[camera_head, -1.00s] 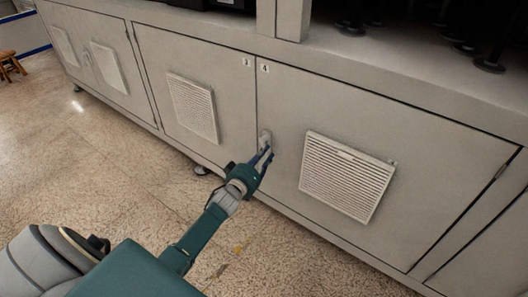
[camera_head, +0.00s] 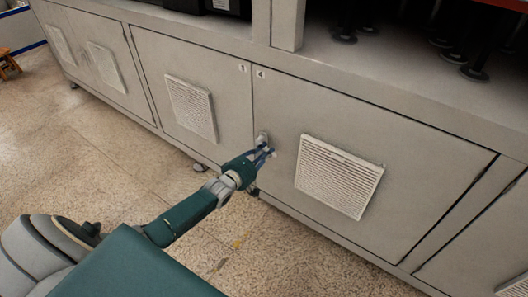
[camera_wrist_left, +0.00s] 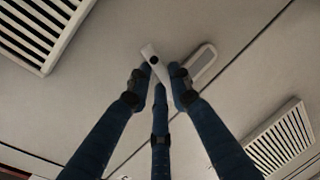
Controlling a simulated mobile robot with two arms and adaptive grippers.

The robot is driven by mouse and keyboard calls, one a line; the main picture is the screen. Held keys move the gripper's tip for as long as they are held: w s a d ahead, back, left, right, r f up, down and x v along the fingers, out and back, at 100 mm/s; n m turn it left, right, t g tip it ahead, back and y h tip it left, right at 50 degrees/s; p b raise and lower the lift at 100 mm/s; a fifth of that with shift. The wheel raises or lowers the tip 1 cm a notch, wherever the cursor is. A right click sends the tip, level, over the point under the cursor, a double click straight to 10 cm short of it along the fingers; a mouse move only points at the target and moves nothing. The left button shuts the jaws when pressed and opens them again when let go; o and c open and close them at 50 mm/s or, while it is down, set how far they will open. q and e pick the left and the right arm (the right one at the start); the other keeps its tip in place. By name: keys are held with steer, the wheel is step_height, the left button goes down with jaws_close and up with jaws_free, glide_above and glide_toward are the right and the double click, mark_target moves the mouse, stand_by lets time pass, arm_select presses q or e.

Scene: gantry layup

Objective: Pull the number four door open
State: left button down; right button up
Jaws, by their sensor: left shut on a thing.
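The number four door (camera_head: 430,175) is the wide grey cabinet door right of the seam, marked with a small 4 label (camera_head: 261,73). It looks flush with the cabinet. Its handle (camera_head: 262,138) sits near its left edge. My left gripper (camera_head: 268,151) is at the handle. In the left wrist view, the pale handle lever (camera_wrist_left: 155,62) stands out at an angle from its rounded mounting plate (camera_wrist_left: 202,62). My left gripper's dark blue fingers (camera_wrist_left: 160,80) are closed on the lever. The fingers partly hide it. My right gripper is out of view.
The number three door (camera_head: 150,60) is left of the seam and looks shut. A louvred vent (camera_head: 340,177) is on door four. Dark posts stand on the open shelf above (camera_head: 400,75). The speckled floor (camera_head: 100,185) in front is clear. A wooden stool (camera_head: 8,66) stands far left.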

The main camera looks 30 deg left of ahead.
arm_select(q)
steer(key=shift+a+r+n+h, duration=0.1)
steer(key=shift+r+n+h, duration=0.3)
steer(key=shift+n, duration=0.4)
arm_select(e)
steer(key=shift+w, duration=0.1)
